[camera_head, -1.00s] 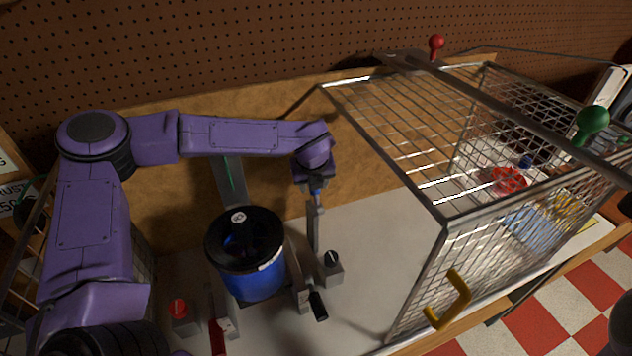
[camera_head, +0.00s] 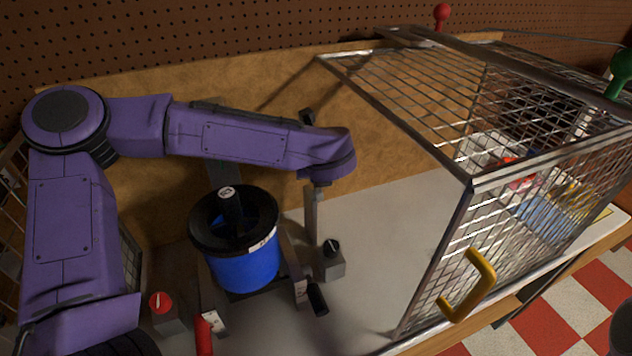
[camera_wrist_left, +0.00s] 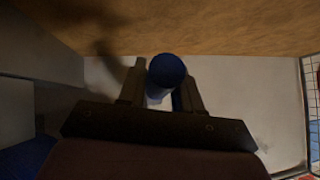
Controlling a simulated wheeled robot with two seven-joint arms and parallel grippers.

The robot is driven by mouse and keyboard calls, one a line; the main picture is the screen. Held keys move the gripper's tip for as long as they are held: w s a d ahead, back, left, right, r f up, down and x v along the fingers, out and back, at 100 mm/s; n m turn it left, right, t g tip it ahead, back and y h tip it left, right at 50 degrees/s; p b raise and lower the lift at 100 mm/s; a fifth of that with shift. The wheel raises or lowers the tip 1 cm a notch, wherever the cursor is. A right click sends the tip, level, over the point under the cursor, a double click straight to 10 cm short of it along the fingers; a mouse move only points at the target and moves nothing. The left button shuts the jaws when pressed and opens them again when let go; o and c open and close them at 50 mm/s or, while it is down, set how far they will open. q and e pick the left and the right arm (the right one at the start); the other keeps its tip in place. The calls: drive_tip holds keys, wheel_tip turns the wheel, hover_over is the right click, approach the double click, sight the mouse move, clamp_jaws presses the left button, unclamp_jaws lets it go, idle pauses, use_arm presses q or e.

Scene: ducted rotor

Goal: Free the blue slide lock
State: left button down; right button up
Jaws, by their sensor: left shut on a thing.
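My left gripper (camera_wrist_left: 163,82) is shut on a round blue knob (camera_wrist_left: 166,70), the part of the blue slide lock I can see, in the left wrist view. The knob sits between the two fingers. Below it a pale grey surface shows. How the lock joins the post is hidden. My right gripper is not in view.
A wire cage (camera_head: 452,255) with a yellow handle (camera_head: 470,285) stands to the right. A black-knobbed block (camera_head: 331,262) is near the post. A red-knobbed block (camera_head: 163,308) and a red lever (camera_head: 204,335) are at the front left. Bare bench lies between post and cage.

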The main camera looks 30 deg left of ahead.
use_arm(q)
drive_tip(key=b, duration=0.1)
drive_tip(key=d+t+y+b, duration=0.1)
drive_tip(key=b, duration=0.1)
drive_tip(key=shift+s+f, duration=0.2)
drive_tip(key=shift+s, duration=0.1)
drive_tip(key=shift+s+d+r+t+y+b, duration=0.15)
drive_tip(key=shift+s+r+t+y+b, duration=0.1)
drive_tip(key=shift+t+y+b, duration=0.35)
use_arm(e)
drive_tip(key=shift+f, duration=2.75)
use_arm(q)
drive_tip(key=shift+w+r, duration=0.1)
drive_tip(key=c, duration=0.8)
unclamp_jaws()
drive_tip(key=shift+c, duration=0.2)
drive_tip(key=b+v, duration=0.2)
drive_tip(key=v, duration=0.8)
drive_tip(key=shift+r+b, duration=0.2)
drive_tip(key=shift+b, duration=0.2)
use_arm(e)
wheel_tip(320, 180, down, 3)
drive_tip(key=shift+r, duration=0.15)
